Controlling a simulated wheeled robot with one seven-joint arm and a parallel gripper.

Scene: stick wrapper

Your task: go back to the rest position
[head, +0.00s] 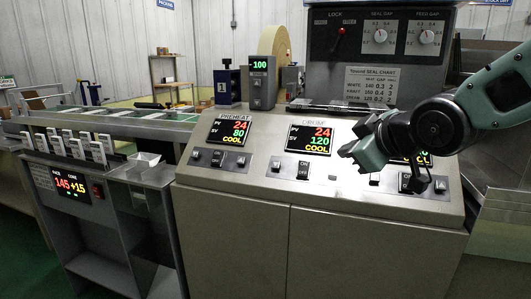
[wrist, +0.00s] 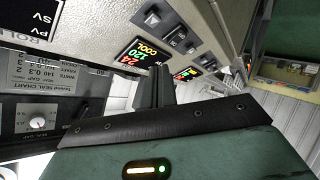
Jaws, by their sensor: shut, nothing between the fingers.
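My gripper (head: 352,150) hangs at the end of my dark green arm, in front of the right part of the sloped control panel (head: 255,125). It partly covers the rightmost display. In the wrist view my gripper's dark fingers (wrist: 160,88) are together with nothing between them. Whether the fingers touch the panel cannot be told from the head view, but no contact shows.
Above stands a grey box with a lock lever (head: 339,42) and two gap dials (head: 380,37). A seal chart (head: 372,83) hangs below it.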

